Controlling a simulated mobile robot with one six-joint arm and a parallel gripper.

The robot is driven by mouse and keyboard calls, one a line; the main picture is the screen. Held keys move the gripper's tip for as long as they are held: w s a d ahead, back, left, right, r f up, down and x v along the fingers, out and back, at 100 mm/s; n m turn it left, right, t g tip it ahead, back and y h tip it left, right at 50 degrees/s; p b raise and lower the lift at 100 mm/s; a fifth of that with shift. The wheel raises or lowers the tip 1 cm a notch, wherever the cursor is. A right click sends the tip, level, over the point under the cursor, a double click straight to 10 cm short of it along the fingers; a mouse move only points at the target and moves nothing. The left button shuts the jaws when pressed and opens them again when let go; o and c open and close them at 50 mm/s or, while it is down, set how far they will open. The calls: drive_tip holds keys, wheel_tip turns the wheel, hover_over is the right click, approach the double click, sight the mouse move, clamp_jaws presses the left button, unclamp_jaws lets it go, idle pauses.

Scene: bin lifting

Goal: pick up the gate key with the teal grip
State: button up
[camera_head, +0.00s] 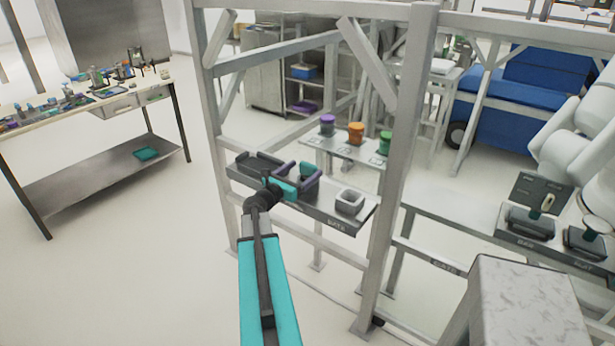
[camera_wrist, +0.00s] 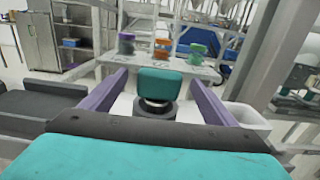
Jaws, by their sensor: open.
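The gate key shows a teal grip (camera_wrist: 161,84) standing upright on a dark round base (camera_wrist: 155,108) in the wrist view. In the head view, the teal grip (camera_head: 309,169) stands on the shelf of the grey frame. My gripper (camera_head: 303,173) has two purple fingers and a teal body, and reaches over the shelf's near edge. In the wrist view, my open gripper (camera_wrist: 159,79) has one finger on each side of the grip, with visible gaps. The lower part of the key is partly hidden by the gripper body.
The shelf (camera_head: 328,216) also holds a dark tray (camera_head: 258,163) at left and a white square container (camera_head: 350,202) at right. A frame post (camera_head: 405,150) stands right of it. Purple (camera_head: 327,124), orange (camera_head: 356,132) and green (camera_head: 385,143) canisters stand on a table behind.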

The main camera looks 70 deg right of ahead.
sight(306, 168)
drive_tip(key=shift+p+x, duration=0.65)
drive_tip(key=shift+x, duration=1.15)
drive_tip(key=shift+c, duration=0.4)
drive_tip(key=c, duration=1.2)
drive_tip(key=shift+r, duration=0.15)
